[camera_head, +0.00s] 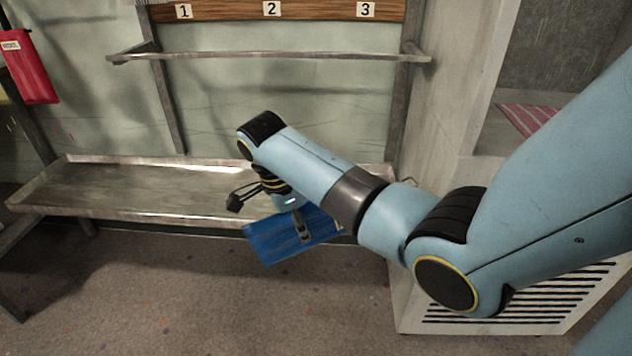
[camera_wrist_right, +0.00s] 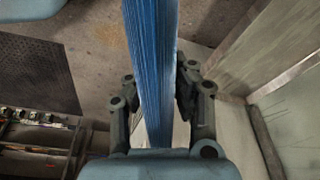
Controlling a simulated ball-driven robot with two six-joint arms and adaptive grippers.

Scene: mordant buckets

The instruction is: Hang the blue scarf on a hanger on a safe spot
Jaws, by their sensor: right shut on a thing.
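The blue scarf (camera_head: 275,240) hangs from my right gripper (camera_head: 301,228), in front of the long metal tray's front edge and above the floor. In the right wrist view the scarf (camera_wrist_right: 152,60) runs as a narrow blue band between the two fingers of the gripper (camera_wrist_right: 157,88), which is shut on it. I cannot make out a hanger in the grip. A metal rail (camera_head: 270,54) runs along the wall beneath a wooden board (camera_head: 320,9) numbered 1, 2 and 3. The rail looks empty. My left gripper is not in view.
A long shallow metal tray (camera_head: 130,192) stands below the rail. A red labelled item (camera_head: 33,70) hangs at the far left. A pale cabinet (camera_head: 440,110) with a slatted lower panel stands at the right, with a pink striped cloth (camera_head: 530,117) on it. The front-left floor is clear.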

